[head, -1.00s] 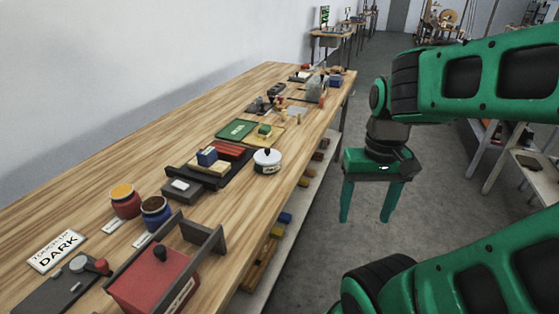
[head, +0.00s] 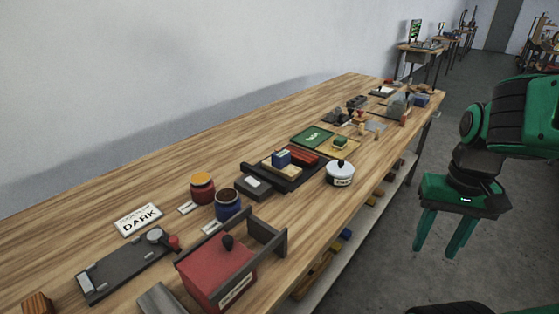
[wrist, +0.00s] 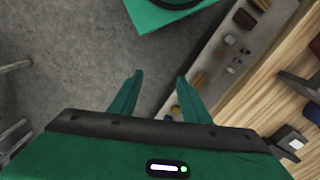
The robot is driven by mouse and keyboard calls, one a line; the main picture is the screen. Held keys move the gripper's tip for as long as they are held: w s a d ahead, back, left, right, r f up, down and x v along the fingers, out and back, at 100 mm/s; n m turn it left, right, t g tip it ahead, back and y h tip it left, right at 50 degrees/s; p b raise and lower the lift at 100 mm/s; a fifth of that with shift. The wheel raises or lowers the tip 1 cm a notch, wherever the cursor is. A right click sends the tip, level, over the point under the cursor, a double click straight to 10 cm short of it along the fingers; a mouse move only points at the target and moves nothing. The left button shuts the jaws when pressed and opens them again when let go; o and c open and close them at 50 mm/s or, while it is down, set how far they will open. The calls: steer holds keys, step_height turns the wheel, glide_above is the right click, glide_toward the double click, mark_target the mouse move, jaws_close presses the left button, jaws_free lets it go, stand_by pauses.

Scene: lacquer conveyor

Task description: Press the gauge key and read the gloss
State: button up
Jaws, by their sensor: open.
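My gripper (head: 440,238) hangs open and empty over the floor, to the right of the workbench (head: 100,218). Its spread fingers also show in the wrist view (wrist: 160,82), with nothing between them. A small dark box with a pale top (head: 253,186) sits on the bench beside a black tray. A long dark plate (head: 122,272) with a grey disc and a red knob lies at the front left. I cannot tell for sure which of these carries the gauge key. No gloss reading is legible. My gripper is well apart from both.
A red box (head: 215,272) under a grey frame stands near the bench's front edge. A red jar (head: 203,190), a blue jar (head: 227,205), a DARK sign (head: 138,219) and a white round pot (head: 340,174) stand nearby. A shelf with blocks runs below.

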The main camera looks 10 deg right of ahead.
jaws_close()
stand_by(1.4)
